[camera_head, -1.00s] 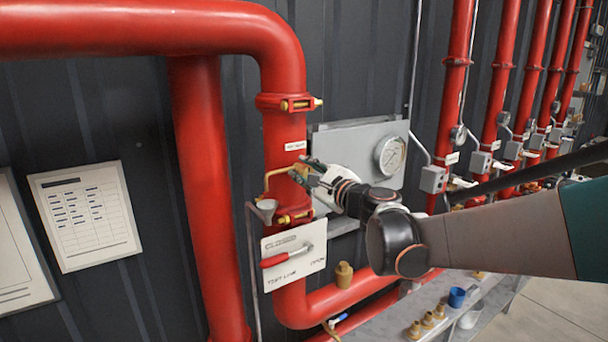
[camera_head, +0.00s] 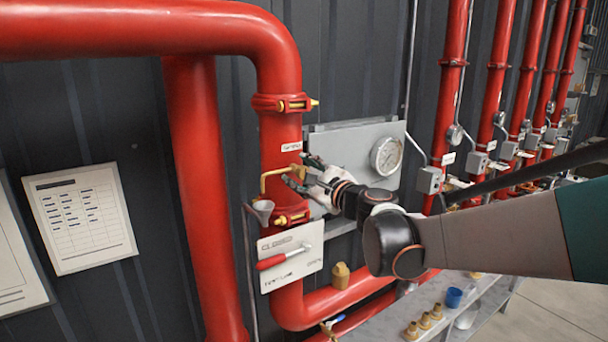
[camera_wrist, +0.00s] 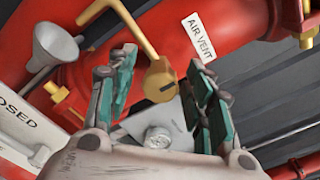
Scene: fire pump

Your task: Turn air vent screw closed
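The air vent is a bent brass tube on the red pipe; it shows in the head view (camera_head: 268,179) and in the wrist view (camera_wrist: 128,27). My gripper (camera_head: 298,170) is at the vent, coming from the right. In the wrist view my gripper (camera_wrist: 163,62) is open, with green-padded fingers on either side of the screw. Gaps show between pads and screw, and I see no contact.
A grey funnel (camera_wrist: 55,45) stands close to the left finger. A pressure gauge (camera_head: 387,155) on a grey panel is behind my wrist. Below are a red-handled test line lever (camera_head: 285,256) and a shelf with brass fittings (camera_head: 424,320).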

